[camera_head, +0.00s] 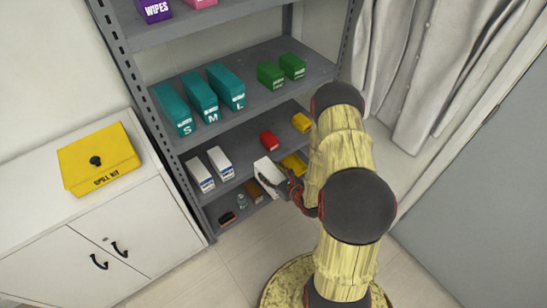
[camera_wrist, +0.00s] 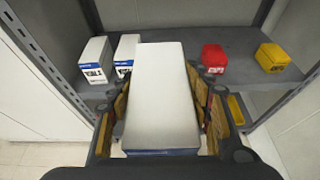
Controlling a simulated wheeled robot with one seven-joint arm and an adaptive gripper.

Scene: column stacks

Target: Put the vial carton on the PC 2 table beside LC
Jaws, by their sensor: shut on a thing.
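A white vial carton (camera_wrist: 160,90) with a blue lower edge is between the fingers of my gripper (camera_wrist: 160,130) in the wrist view. The gripper is shut on it. In the head view the held carton (camera_head: 269,177) is in front of the shelf rack, and my gripper (camera_head: 288,187) reaches it from the right. Two more white vial cartons stand on the shelf behind, a left one (camera_wrist: 97,62) and a right one (camera_wrist: 126,52). The PC 2 table and the LC are not in view.
The grey shelf (camera_wrist: 180,52) also bears a red box (camera_wrist: 213,58) and a yellow box (camera_wrist: 271,57). Teal boxes and green boxes (camera_head: 270,75) stand on the shelf above. A white cabinet (camera_head: 125,215) with a yellow spill kit (camera_head: 98,158) stands left; curtains (camera_head: 415,75) hang right.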

